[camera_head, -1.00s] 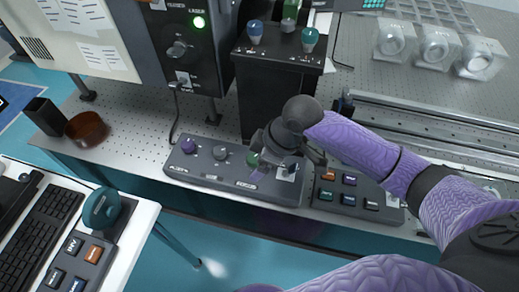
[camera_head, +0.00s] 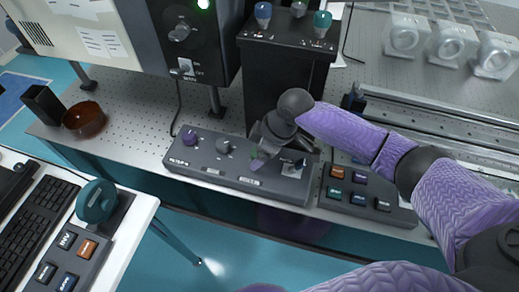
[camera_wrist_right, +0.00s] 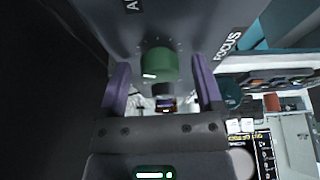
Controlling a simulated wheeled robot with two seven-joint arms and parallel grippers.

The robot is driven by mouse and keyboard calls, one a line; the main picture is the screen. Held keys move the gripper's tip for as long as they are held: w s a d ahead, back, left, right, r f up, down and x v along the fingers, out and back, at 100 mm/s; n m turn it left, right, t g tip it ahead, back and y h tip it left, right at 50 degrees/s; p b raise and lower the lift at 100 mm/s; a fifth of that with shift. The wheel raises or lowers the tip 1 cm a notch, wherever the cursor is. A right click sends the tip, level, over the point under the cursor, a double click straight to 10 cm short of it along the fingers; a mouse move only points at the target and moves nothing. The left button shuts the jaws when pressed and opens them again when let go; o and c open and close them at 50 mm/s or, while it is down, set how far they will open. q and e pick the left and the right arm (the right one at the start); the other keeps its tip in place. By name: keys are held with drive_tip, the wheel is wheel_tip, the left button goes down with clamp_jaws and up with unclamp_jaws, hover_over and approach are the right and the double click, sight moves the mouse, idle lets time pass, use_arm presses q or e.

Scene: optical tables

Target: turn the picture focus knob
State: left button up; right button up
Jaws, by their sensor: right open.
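A grey control panel (camera_head: 222,174) lies at the front edge of the perforated table, with a purple knob (camera_head: 190,138), a grey knob (camera_head: 223,146) and a green knob (camera_head: 257,154) on it. The green knob is mostly hidden behind my right gripper (camera_head: 261,149) in the head view. In the right wrist view the green knob (camera_wrist_right: 159,63) stands between the two purple fingers of the open gripper (camera_wrist_right: 160,76), beside the printed word FOCUS. Gaps show on both sides, so the fingers look apart from it. My left gripper is out of view.
A brown bowl (camera_head: 84,119) is at the left. The perforated surface (camera_head: 140,105) between is mostly clear.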

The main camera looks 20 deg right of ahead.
clamp_jaws()
drive_tip(key=shift+r+p, duration=0.2)
drive_tip(key=shift+p, duration=0.3)
drive_tip(key=m+t+h+p, duration=0.1)
drive_tip(key=m+p, duration=0.2)
drive_tip(key=p, duration=0.1)
drive_tip(key=m+h+p, duration=0.1)
drive_tip(key=m+p, duration=0.3)
drive_tip(key=p, duration=0.1)
drive_tip(key=shift+s+a+r+m+t+p, duration=0.1)
drive_tip(key=shift+a+m+t+p, duration=0.1)
drive_tip(key=shift+m+t+p, duration=0.15)
drive_tip(key=shift+m, duration=0.45)
drive_tip(key=m+h+p, duration=0.1)
drive_tip(key=m+p, duration=0.1)
drive_tip(key=shift+m+t, duration=0.25)
drive_tip(key=shift+m, duration=0.05)
drive_tip(key=m, duration=0.1)
drive_tip(key=m+h, duration=0.1)
drive_tip(key=shift+a+f+m+p, duration=0.1)
drive_tip(key=shift+f+m+p, duration=0.1)
drive_tip(key=shift+m+p, duration=0.2)
drive_tip(key=m+h, duration=0.1)
drive_tip(key=m, duration=0.1)
drive_tip(key=shift+m+h, duration=0.3)
drive_tip(key=shift+m, duration=0.5)
